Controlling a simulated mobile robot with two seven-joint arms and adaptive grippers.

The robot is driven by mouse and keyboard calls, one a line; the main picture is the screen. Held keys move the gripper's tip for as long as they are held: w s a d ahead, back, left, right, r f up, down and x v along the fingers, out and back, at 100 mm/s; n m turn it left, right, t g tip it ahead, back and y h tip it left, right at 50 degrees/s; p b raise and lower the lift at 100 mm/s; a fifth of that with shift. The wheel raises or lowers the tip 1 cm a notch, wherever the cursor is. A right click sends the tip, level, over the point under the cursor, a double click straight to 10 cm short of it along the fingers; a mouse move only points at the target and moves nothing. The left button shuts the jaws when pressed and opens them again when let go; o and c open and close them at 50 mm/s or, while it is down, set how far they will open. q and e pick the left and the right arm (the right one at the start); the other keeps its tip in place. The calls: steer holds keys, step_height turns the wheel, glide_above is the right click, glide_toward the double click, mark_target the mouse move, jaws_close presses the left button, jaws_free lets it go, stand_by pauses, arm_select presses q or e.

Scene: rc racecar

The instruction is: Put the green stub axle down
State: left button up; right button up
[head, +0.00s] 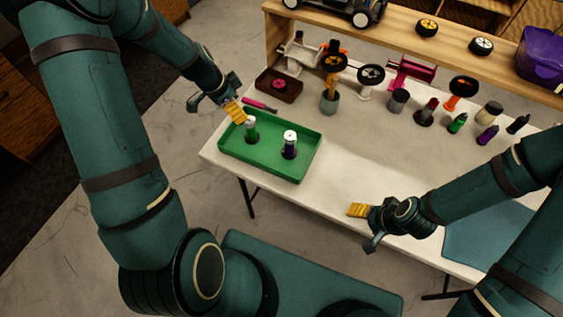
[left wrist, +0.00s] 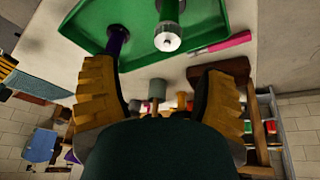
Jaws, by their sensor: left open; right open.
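The green stub axle (head: 251,132) stands upright in the green tray (head: 232,155), its light metal end up. A purple stub axle (head: 289,149) stands to its right in the same tray. My left gripper (head: 236,111) is open beside the top of the green stub axle, just left of it in the head view. In the left wrist view the open fingers (left wrist: 160,80) are wide apart with nothing between them. The green stub axle (left wrist: 168,28) shows beyond them, clear of both fingers. My right gripper (head: 357,210) is open and empty over the table's front edge.
A pink-handled tool (head: 260,104) and a dark red tray (head: 278,85) lie behind the green tray. Several wheels, cups and small coloured parts stand along the table's back. A wooden shelf (head: 400,60) rises behind them. The table's middle is clear.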

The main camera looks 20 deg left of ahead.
arm_select(q)
steer(key=s+d+f+n, duration=0.1)
steer(key=d+f, duration=0.2)
steer(key=d, duration=0.1)
steer(key=s+d+f+n, duration=0.2)
steer(key=d+f, duration=0.1)
steer(key=d, duration=0.1)
steer(key=s+d+f+n, duration=0.2)
steer(key=d, duration=0.2)
steer(key=shift+d+f+g, duration=0.35)
steer(key=shift+f+g, duration=0.05)
steer(key=s+d+f+n, duration=0.1)
steer(key=s+d+n, duration=0.1)
steer(key=d, duration=0.1)
steer(key=s+d+f+n, duration=0.1)
steer(key=s+d+n, duration=0.1)
steer(key=s+d, duration=0.1)
steer(key=s+d+f+n, duration=0.1)
steer(key=s+d, duration=0.2)
steer(key=d, duration=0.1)
steer(key=shift+s+d+f+n+h, duration=0.1)
steer(key=shift+s+d+n+h, duration=0.1)
steer(key=shift+d+n+h, duration=0.15)
